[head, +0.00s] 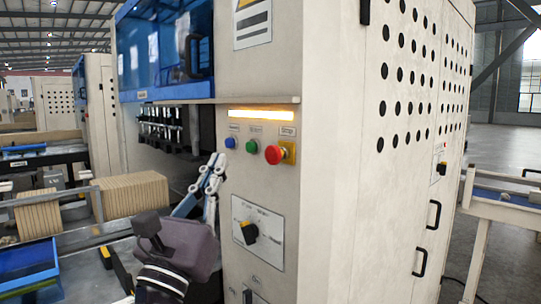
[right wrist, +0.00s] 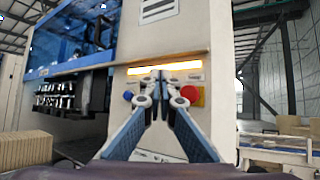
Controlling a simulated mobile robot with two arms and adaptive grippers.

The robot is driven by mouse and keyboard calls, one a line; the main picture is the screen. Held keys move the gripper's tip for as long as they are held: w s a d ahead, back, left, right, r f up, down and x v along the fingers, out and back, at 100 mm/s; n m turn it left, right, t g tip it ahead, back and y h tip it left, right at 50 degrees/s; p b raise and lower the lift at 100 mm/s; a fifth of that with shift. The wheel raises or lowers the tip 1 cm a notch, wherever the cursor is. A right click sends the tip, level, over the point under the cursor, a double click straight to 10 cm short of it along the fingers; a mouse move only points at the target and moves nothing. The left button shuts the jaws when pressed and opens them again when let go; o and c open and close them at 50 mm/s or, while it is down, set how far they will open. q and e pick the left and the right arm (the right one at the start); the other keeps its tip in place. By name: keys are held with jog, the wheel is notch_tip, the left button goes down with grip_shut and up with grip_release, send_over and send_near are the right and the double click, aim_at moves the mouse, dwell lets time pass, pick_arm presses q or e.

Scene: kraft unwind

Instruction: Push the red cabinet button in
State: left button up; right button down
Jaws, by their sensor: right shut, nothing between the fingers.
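The red button (head: 275,154) is a round mushroom head on a yellow plate, on the cabinet (head: 330,190) front panel below a lit strip. It stands out from its plate. My right gripper (head: 217,163) is shut and empty, its fingertips pointing up at the panel, left of and a little lower than the red button. In the right wrist view the fingertips (right wrist: 159,79) overlap the panel, and the red button (right wrist: 190,93) shows just right of them, partly covered by a finger. I cannot tell the gap to the panel. My left gripper is not in view.
A blue button (head: 230,142) and a green button (head: 251,146) sit left of the red one. A rotary switch (head: 249,232) is below. A ledge (head: 225,101) juts out above the lit strip. A blue bin (head: 28,270) and stacked brown boards (head: 130,192) are at left.

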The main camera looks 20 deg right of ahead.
jog(key=p, duration=0.2)
send_near(268, 150)
jog(key=w+r, duration=0.3)
jog(key=r, duration=0.1)
jog(key=shift+w+d+r, duration=0.1)
jog(key=shift+w+d, duration=0.1)
jog(key=shift+d, duration=0.2)
jog(key=shift+w+d+r, duration=0.1)
jog(key=shift+w+d, duration=0.05)
jog(key=shift+d, duration=0.3)
dwell(0.6)
jog(key=shift+w+d, duration=0.1)
jog(key=shift+d, duration=0.3)
jog(key=shift+w+d, duration=0.25)
jog(key=shift+d, duration=0.35)
dwell(0.8)
jog(key=shift+a, duration=0.1)
jog(key=shift+s+a, duration=0.2)
jog(key=shift+a, duration=0.35)
jog(key=shift+s+a, duration=0.2)
jog(key=shift+a, duration=0.3)
